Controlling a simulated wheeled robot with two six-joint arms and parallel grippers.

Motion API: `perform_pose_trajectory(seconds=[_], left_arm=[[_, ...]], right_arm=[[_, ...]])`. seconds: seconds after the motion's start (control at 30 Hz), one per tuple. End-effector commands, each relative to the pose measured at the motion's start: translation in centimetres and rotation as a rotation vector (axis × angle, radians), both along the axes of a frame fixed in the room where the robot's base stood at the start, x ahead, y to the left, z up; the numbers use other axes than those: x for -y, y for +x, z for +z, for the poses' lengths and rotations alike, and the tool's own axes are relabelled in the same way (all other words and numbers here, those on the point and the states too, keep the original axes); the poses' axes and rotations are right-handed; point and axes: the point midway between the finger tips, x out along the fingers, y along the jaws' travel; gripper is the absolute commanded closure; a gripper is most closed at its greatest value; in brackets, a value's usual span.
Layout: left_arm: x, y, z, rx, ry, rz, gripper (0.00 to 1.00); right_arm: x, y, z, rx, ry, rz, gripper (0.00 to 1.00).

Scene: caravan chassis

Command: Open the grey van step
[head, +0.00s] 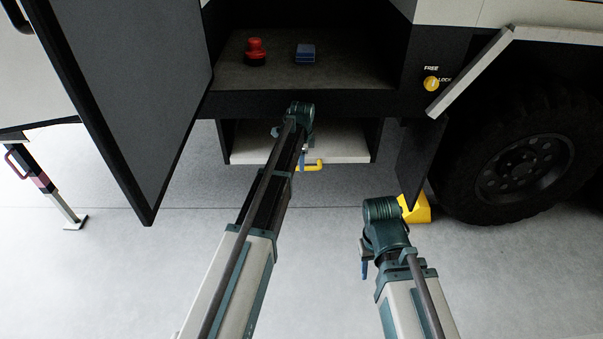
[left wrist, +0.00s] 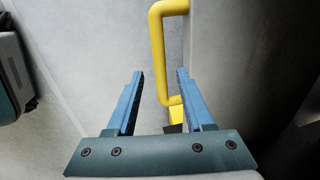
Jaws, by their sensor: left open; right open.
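The grey van step (head: 345,148) is a pale slab in the opening under the van's floor, in the head view. Its yellow handle (head: 316,166) sticks out at the front edge. My left gripper (head: 302,160) is open beside the handle, with its blue fingers partly hidden by my arm. In the left wrist view, the yellow handle (left wrist: 158,50) runs between the two open fingers (left wrist: 160,75), and a grey panel, apparently the step (left wrist: 240,50), is on the right. My right gripper (head: 364,269) is open and low at right, away from the step; only part of it shows.
An open dark door (head: 125,95) hangs at left. A red button (head: 256,52) and blue block (head: 305,53) sit on the compartment floor. A yellow FREE/LOCK knob (head: 431,84), a wheel (head: 520,165) and a yellow chock (head: 416,209) are at right. The floor in front is clear.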

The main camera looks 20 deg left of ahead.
Motion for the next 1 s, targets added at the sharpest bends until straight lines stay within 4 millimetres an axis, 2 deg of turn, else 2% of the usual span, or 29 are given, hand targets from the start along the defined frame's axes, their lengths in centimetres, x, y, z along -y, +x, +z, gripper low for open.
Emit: perform_pose_trajectory(seconds=[0.03, 0.13, 0.53, 0.8, 0.83, 1.0], left_arm=[[-0.1, 0.2, -1.4, 0.000, 0.000, 0.000, 0.48], [-0.1, 0.4, -2.3, 0.000, 0.000, 0.000, 0.48], [-0.2, 0.5, -2.6, 0.000, 0.000, 0.000, 0.48], [-0.1, 0.5, -2.6, 0.000, 0.000, 0.000, 0.96], [-0.1, 0.5, -2.6, 0.000, 0.000, 0.000, 1.00], [-0.1, 0.5, -2.6, 0.000, 0.000, 0.000, 1.00]], right_arm=[[0.0, 0.0, -1.4, 0.000, 0.000, 0.001, 0.50], [0.0, 0.0, -2.3, 0.000, 0.001, 0.004, 0.50], [-0.1, 0.0, -2.6, 0.001, 0.003, 0.005, 0.50], [-0.1, 0.0, -2.6, 0.001, 0.003, 0.005, 0.50], [-0.1, 0.0, -2.6, 0.001, 0.003, 0.005, 0.50], [-0.1, 0.0, -2.6, 0.001, 0.003, 0.005, 0.50]])
